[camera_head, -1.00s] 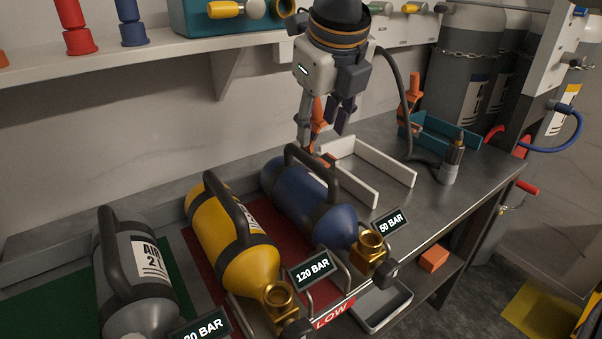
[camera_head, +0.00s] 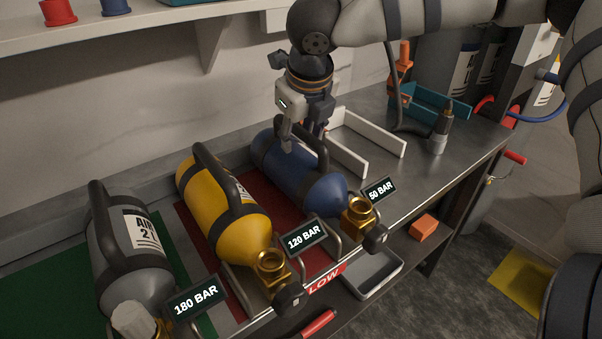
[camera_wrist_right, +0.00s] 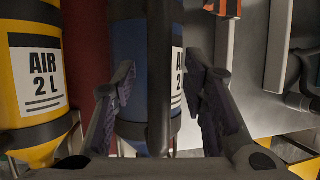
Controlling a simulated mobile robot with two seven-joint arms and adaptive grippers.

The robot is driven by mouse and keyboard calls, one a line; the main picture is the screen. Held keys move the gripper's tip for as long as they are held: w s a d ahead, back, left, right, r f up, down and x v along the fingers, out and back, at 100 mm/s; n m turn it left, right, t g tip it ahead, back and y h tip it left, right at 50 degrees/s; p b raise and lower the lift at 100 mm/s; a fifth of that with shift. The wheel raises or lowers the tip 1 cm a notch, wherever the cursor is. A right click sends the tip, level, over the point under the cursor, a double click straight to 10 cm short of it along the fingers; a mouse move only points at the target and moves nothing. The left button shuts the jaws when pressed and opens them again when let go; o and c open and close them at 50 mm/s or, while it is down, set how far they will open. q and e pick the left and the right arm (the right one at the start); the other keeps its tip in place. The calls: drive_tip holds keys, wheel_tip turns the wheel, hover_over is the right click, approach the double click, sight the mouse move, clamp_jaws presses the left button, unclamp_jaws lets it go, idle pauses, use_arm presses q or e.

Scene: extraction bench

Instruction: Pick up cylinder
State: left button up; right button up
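Three cylinders lie in a row on the bench: a grey one (camera_head: 128,262) by a 180 BAR sign, a yellow one (camera_head: 222,210) by a 120 BAR sign, and a blue one (camera_head: 302,185) by a 50 BAR sign. Each has a black carry handle. My right gripper (camera_head: 304,142) is at the blue cylinder's handle, over its rear half. In the right wrist view my right gripper (camera_wrist_right: 163,95) is open, with the black handle (camera_wrist_right: 159,70) between its spread fingers and the blue cylinder (camera_wrist_right: 128,50) behind. Contact cannot be told. My left gripper is out of view.
A white open-sided holder (camera_head: 372,140) stands just right of the blue cylinder. A teal tray (camera_head: 440,103) and a small nozzle tool (camera_head: 440,128) are farther right. A grey tray (camera_head: 372,272) and an orange block (camera_head: 424,227) sit below the bench front. A shelf (camera_head: 150,28) runs above.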

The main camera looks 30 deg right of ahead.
drive_tip(key=shift+f, duration=0.25)
idle(0.3)
clamp_jaws()
drive_tip(key=shift+r, duration=0.2)
